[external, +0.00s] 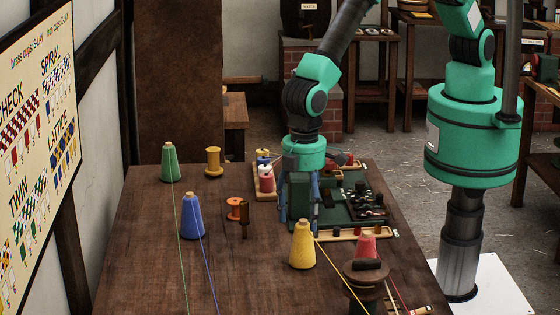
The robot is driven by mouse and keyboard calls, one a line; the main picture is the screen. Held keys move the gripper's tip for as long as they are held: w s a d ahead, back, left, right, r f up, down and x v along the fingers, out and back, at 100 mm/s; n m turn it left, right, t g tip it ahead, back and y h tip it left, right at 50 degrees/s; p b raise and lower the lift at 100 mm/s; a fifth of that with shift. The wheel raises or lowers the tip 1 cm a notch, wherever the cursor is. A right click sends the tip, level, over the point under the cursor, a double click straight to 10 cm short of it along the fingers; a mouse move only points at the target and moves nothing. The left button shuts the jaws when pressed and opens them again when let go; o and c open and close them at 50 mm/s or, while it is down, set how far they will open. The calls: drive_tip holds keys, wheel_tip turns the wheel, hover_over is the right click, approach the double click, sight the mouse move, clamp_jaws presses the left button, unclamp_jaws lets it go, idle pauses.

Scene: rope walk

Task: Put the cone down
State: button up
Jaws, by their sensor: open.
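A yellow cone of thread (302,246) stands upright on the dark wooden table, with a yellow strand running from it toward the lower right. My gripper (300,222) points down just behind and above the yellow cone in the picture. Its blue fingers are apart, and the cone's tip overlaps their lower ends. I cannot tell whether they touch it. A blue cone (192,218) and a green cone (170,163) stand upright at the left, each with a strand running forward. A red cone (367,246) stands at the right, its lower part hidden by a brown spool-like piece.
A dark green tray (338,214) with small dark parts lies behind and right of my gripper. An orange spool (236,208), a dark peg (245,220) and a tan spool (214,160) stand on the table (140,255). Strands cross the front. A pattern board (40,130) hangs at left.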

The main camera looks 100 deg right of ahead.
drive_tip(key=shift+r, duration=1.9)
